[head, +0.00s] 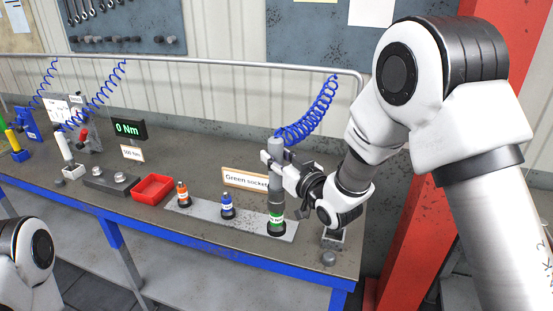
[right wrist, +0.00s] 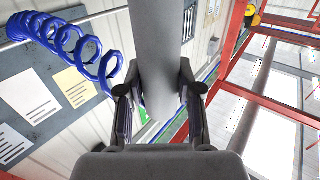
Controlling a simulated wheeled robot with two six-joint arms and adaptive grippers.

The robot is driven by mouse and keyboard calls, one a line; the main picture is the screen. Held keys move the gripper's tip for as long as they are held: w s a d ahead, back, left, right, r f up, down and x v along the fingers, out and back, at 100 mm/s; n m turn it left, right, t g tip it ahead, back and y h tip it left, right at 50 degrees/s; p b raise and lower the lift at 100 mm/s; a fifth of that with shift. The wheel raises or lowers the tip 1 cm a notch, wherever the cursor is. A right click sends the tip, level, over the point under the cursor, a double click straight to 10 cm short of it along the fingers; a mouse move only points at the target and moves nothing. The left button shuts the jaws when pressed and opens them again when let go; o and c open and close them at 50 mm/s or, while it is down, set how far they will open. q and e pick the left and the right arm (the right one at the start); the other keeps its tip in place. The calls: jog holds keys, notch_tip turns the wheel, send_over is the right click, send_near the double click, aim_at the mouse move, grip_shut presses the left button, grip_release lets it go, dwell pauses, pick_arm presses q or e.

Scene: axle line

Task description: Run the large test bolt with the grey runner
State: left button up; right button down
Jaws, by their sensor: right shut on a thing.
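My right gripper (head: 271,160) is shut on the grey runner (head: 276,183) and holds it upright. A blue coiled hose (head: 312,112) joins its top. In the right wrist view the runner (right wrist: 160,50) stands between my right gripper's fingers (right wrist: 160,105). Its lower end is at the green socket (head: 277,220) on the grey socket plate (head: 250,219); I cannot tell whether the two are joined. Two bolt heads, one (head: 93,171) left and one (head: 120,178) right, sit on a dark block (head: 106,184); which is larger is hard to tell. My left gripper is out of view.
The orange socket (head: 183,195) and blue socket (head: 227,207) stand left of the green one. A red tray (head: 153,189) lies between them and the block. A display (head: 129,130) reads 0 Nm. A sign (head: 245,180) says "Green socket". A white-bodied runner (head: 65,147) stands farther left.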

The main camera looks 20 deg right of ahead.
aim_at(280, 147)
jog(key=shift+r+p, duration=0.8)
jog(key=shift+r, duration=0.8)
jog(key=shift+f, duration=0.15)
